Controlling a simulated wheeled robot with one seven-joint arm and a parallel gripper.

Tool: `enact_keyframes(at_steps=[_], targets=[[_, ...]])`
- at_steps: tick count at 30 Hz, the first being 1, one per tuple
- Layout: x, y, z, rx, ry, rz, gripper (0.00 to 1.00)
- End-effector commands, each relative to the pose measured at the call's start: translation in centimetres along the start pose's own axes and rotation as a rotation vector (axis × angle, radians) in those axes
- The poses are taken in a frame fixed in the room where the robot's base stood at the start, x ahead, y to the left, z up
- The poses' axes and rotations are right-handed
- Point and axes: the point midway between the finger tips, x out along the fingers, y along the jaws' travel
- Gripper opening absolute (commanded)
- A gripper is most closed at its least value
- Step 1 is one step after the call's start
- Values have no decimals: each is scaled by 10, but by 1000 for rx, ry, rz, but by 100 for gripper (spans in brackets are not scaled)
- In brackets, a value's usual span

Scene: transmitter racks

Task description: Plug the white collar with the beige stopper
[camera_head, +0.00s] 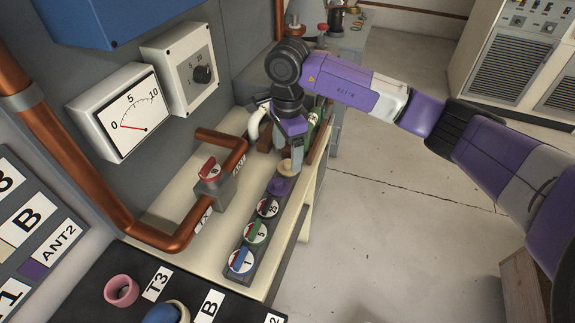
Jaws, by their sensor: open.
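A beige round piece (285,165), which looks like the beige stopper, is at the far end of the dark strip on the bench. My gripper (288,158) is open and points down right at this piece; its fingers partly hide it. I cannot tell whether they touch it. I cannot make out a white collar for certain. On the black panel at the bottom, a pink collar (121,291) stands open, and a blue rounded piece (160,313) sits by a pale rim, cut off by the picture edge.
The dark strip (236,277) also holds a purple piece (279,187) and numbered black, green and blue knobs. Copper pipes (130,228) and a red-topped valve (210,170) stand to the left. Wall meters (120,110) are behind. Open floor (370,230) lies to the right.

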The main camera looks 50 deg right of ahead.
Motion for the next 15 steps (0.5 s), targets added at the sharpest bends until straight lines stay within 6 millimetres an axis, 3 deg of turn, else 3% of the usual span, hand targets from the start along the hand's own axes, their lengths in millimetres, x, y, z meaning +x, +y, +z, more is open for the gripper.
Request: enact_keyframes(at_steps=[6,15], targets=[[27,2,1,1,-3,3,78],[33,1,0,0,-1,0,78]])
